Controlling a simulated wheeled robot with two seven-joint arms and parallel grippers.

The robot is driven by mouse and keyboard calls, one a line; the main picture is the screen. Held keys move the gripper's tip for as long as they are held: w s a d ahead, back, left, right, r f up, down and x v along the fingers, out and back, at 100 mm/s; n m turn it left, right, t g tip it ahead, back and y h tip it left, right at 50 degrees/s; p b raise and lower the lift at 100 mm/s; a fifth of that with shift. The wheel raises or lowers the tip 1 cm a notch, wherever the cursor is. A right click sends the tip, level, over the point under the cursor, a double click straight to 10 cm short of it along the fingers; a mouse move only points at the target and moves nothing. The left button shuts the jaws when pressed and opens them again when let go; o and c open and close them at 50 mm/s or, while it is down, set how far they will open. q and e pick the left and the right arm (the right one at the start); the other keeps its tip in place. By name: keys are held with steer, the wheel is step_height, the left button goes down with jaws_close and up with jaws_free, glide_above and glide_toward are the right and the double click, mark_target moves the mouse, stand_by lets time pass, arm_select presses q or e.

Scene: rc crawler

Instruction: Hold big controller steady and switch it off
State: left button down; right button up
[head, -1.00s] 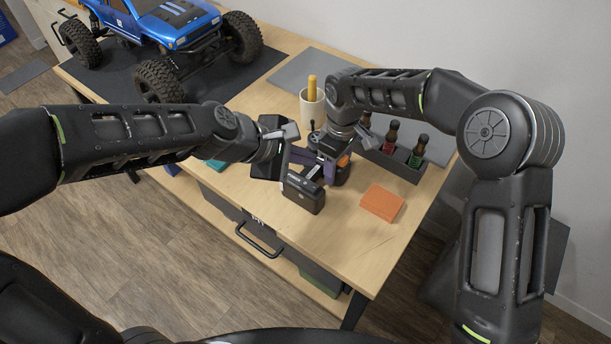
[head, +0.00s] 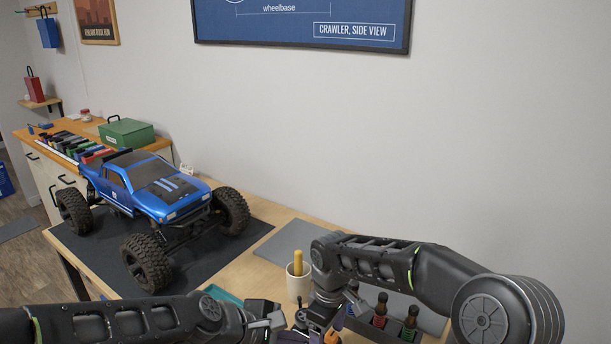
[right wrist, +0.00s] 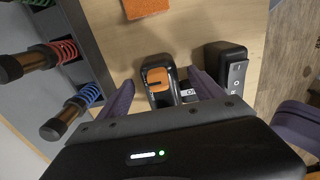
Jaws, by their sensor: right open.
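In the right wrist view a black controller with an orange part (right wrist: 158,82) stands between the two purple fingers of my right gripper (right wrist: 160,95). The fingers are apart, with room on both sides. A black box with small marked controls on its side (right wrist: 228,68) is just right of them. I cannot tell for sure which is the big controller. In the head view my right gripper (head: 322,318) is at the bottom edge, with orange (head: 332,337) beside it. My left gripper (head: 272,320) is close on its left; its fingertips are cut off or hidden.
A white cup with a yellow handle (head: 299,282) stands close behind the grippers. The blue crawler (head: 155,190) sits on a dark mat to the left. An orange block (right wrist: 144,8) lies beyond the controller.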

step_height(320, 180, up, 8)
steer(key=shift+r, duration=0.2)
stand_by(0.3)
